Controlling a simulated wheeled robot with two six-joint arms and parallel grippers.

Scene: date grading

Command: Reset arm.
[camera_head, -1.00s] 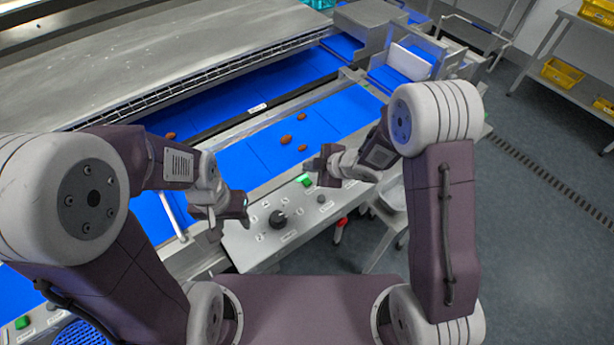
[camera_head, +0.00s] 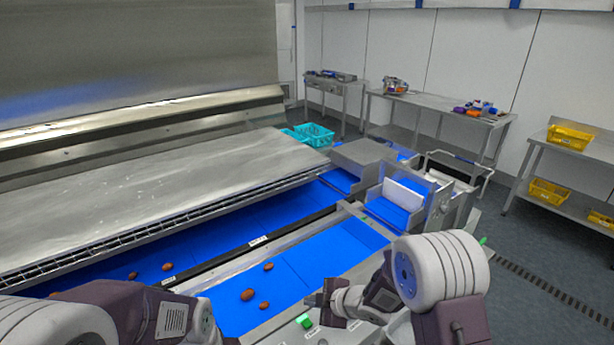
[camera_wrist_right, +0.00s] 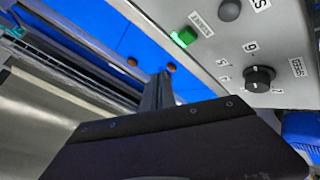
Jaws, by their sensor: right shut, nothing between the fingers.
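My right gripper (camera_head: 322,298) is shut and empty in the head view, above the front edge of the near blue belt. In the right wrist view its shut fingers (camera_wrist_right: 158,92) point toward the belt and a grey control panel (camera_wrist_right: 240,50). Brown dates (camera_head: 247,295) lie loose on the near blue belt (camera_head: 335,250), to the left of this gripper and apart from it. Another date (camera_head: 167,267) lies on the far belt. My left arm enters at the lower left of the head view; its gripper is out of frame.
The panel carries a green button (camera_wrist_right: 184,37) and a black knob (camera_wrist_right: 259,78). A wide steel machine top (camera_head: 150,200) fills the left. A white-flapped chute (camera_head: 403,196) stands at the belt's right end. Open floor (camera_head: 530,265) lies at the right.

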